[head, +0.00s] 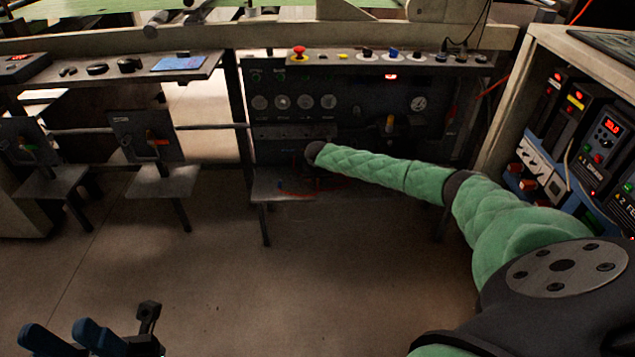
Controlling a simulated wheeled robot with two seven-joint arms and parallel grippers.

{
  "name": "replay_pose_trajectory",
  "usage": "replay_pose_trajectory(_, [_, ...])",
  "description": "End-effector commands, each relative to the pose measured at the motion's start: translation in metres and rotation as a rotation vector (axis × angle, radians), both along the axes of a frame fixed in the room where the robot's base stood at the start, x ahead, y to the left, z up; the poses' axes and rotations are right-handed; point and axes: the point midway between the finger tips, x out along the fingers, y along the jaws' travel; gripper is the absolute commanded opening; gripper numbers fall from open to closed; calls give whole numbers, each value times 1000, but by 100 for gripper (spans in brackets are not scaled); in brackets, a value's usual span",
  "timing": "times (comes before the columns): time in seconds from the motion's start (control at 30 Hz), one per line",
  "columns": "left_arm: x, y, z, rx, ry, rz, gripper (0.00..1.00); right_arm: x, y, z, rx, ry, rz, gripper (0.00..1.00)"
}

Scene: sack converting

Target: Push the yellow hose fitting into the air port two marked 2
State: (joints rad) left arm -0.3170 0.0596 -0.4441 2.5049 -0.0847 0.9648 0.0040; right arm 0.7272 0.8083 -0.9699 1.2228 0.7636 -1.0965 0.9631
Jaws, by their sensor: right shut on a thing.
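My right arm in its green sleeve reaches from the right to the dark control panel (350,108). Its dark wrist end (316,153) is at the lower left part of the panel, near a strip with a row of small ports (290,132). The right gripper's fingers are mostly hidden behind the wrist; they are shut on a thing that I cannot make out. The yellow hose fitting and the port marked 2 cannot be told apart here. My left gripper (62,328) is low at the bottom left, its blue fingers apart and empty, away from the panel.
A small shelf (275,190) with thin red hose sits below the panel. A red mushroom button (299,52) and several knobs line the top ledge. A cabinet with lit controllers (600,130) stands at the right. Two small stands (165,182) are at the left. The floor between is clear.

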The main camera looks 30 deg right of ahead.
Motion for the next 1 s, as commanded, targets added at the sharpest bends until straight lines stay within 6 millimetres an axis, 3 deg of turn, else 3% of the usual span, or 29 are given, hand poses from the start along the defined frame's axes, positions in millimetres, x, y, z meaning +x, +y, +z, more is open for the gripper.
replay_pose_trajectory(0.53, [0, 0, 38, 0, 0, 0, 36, -1, 0, 34, 1, 1, -1, 0])
replay_pose_trajectory(1.0, [5, -2, 36, 7, 21, 0, 36, -1, 4, 35, 5, -1, 4, 0])
